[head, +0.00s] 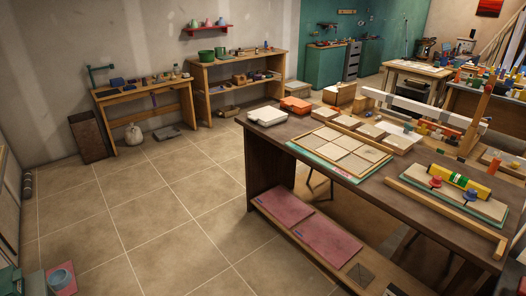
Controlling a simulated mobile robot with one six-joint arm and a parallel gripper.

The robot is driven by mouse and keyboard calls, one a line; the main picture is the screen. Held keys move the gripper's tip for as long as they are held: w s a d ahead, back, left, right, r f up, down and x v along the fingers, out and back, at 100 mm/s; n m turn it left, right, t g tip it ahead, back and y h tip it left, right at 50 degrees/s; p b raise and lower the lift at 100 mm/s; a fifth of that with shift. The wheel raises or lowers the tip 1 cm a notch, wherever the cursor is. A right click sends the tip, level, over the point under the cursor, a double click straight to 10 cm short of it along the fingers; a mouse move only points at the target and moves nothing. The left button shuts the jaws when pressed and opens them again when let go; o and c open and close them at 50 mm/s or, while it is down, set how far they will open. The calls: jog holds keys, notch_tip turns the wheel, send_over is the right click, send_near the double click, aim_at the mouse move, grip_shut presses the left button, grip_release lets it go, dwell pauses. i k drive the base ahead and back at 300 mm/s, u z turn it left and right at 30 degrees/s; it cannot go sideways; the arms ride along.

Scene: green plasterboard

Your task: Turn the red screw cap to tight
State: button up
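A small red cap (436,182) stands on a pale board (448,197) near the right end of the dark workbench. It looks like a round top on a short stem. A similar blue cap (471,195) stands to its right on the same board. A yellow block (459,181) with a green patch lies just behind the two caps. Any thread or mark showing how tight the red cap sits is too small to see. My gripper is not in view.
The dark workbench (262,138) runs along the right, with pale tiles, wood blocks and a white case (267,116) on it. A wooden strip (446,216) lies in front of the caps' board. Pink panels (318,244) lie on the lower shelf. The tiled floor (150,215) at left is mostly clear.

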aim_at(436, 180)
jog(key=u, duration=1.45)
jog(key=k, duration=0.1)
jog(key=z, duration=2.7)
